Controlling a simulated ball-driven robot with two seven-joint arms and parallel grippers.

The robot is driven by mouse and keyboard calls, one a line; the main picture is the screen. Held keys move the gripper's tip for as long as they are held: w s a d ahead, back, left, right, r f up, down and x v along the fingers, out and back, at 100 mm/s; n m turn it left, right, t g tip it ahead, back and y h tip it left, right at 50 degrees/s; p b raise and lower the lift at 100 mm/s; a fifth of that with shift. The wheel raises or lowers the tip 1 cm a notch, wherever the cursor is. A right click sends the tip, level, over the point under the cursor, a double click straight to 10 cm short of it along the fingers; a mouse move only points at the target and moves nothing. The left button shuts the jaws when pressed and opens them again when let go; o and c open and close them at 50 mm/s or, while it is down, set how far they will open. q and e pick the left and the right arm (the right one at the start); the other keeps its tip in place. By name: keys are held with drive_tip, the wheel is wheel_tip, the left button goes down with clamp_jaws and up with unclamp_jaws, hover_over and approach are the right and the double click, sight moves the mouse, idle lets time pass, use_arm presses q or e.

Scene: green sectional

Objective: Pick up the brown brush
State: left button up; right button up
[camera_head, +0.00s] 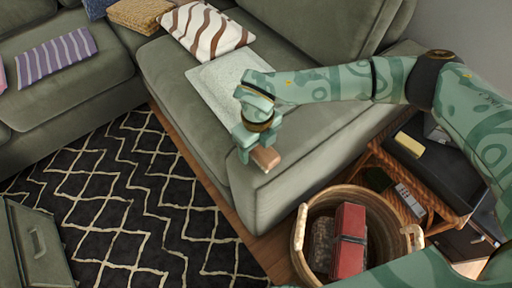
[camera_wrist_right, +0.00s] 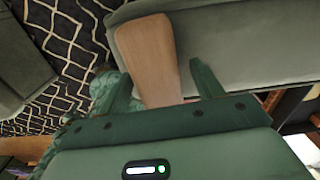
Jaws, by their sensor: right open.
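The brown brush (camera_head: 266,158) shows at the sofa's front edge, partly hidden by my right gripper (camera_head: 248,142). In the right wrist view the brush (camera_wrist_right: 150,55) looks like a smooth, flat wooden piece, wider at its far end. It lies between the two open fingers of my right gripper (camera_wrist_right: 160,70). A gap shows between the brush and the right-hand finger; the left-hand finger is close to its other edge. The near end of the brush is hidden by the gripper body, and I see no bristles. My left gripper is not in view.
The green sofa (camera_head: 195,120) bears a light cloth (camera_head: 215,85) and a striped pillow (camera_head: 205,32). A wicker basket (camera_head: 300,235) holding a red item (camera_head: 348,240) stands below right, beside a side table (camera_head: 440,185). A dark patterned rug (camera_head: 130,205) covers the floor.

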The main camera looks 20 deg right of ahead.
sight(259, 148)
drive_tip(key=shift+r, duration=0.1)
drive_tip(key=c, duration=1.1)
drive_tip(key=shift+r+p, duration=0.35)
drive_tip(key=shift+r, duration=0.25)
drive_tip(key=r+p, duration=0.1)
drive_tip(key=s+r+p, duration=0.1)
drive_tip(key=r, duration=0.2)
drive_tip(key=shift+s+r+p, duration=0.3)
drive_tip(key=shift+p, duration=0.1)
drive_tip(key=s+r+p, duration=0.2)
drive_tip(key=s+r, duration=0.1)
drive_tip(key=shift+r, duration=0.35)
use_arm(q)
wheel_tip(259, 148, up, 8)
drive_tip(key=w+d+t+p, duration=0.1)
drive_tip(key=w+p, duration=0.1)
drive_tip(key=p, duration=0.2)
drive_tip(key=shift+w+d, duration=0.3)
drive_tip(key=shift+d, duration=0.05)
use_arm(e)
drive_tip(key=s+r, duration=0.3)
drive_tip(key=s, duration=0.6)
drive_tip(key=shift+s+d+r, duration=0.2)
drive_tip(key=shift+s+r, duration=0.05)
drive_tip(key=shift+s, duration=0.05)
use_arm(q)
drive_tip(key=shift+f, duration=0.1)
